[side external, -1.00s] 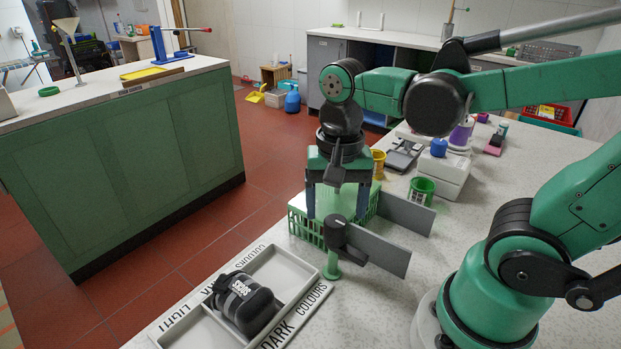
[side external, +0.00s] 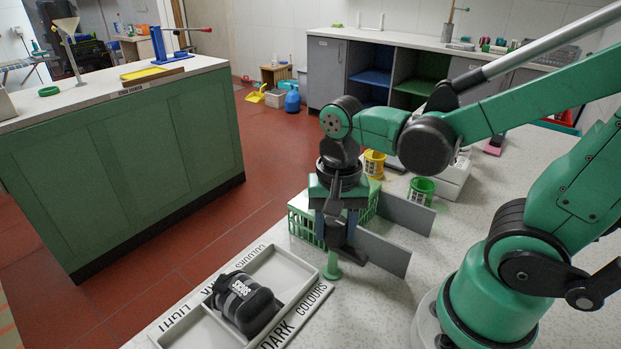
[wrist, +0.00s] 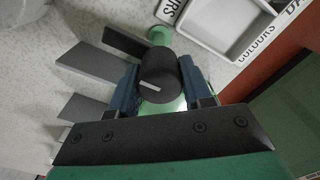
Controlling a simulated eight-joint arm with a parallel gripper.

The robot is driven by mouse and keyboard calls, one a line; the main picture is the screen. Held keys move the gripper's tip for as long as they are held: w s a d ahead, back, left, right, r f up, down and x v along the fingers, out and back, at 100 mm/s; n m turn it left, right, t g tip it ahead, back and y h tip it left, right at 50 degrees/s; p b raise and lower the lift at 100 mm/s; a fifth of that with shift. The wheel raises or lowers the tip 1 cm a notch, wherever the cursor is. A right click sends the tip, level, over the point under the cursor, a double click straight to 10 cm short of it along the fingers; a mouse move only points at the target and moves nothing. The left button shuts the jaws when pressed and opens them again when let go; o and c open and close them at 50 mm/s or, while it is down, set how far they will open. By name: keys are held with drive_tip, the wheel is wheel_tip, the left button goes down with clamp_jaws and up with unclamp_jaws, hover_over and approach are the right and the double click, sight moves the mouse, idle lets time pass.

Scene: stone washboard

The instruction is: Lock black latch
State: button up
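The black latch (side external: 337,234) is a dark round knob on a short green post, beside a grey plate at the front of the green basket. In the wrist view the knob (wrist: 160,78) has a white mark on top. My gripper (side external: 337,230) points down over the latch. In the wrist view its blue fingers (wrist: 160,84) stand on both sides of the knob, close against it, and look shut on it.
Two grey plates (side external: 383,253) stick out to the right of the latch. A light tray (side external: 292,258) lies to the left, with a black item marked SOCKS (side external: 245,302) in it. Green (side external: 421,189) and yellow (side external: 374,163) cups stand behind.

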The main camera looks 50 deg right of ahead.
clamp_jaws()
drive_tip(key=shift+n, duration=0.3)
drive_tip(key=n, duration=0.3)
drive_tip(key=shift+n, duration=0.3)
drive_tip(key=n, duration=0.4)
drive_tip(key=shift+n, duration=0.3)
drive_tip(key=n, duration=0.4)
drive_tip(key=shift+n, duration=2.5)
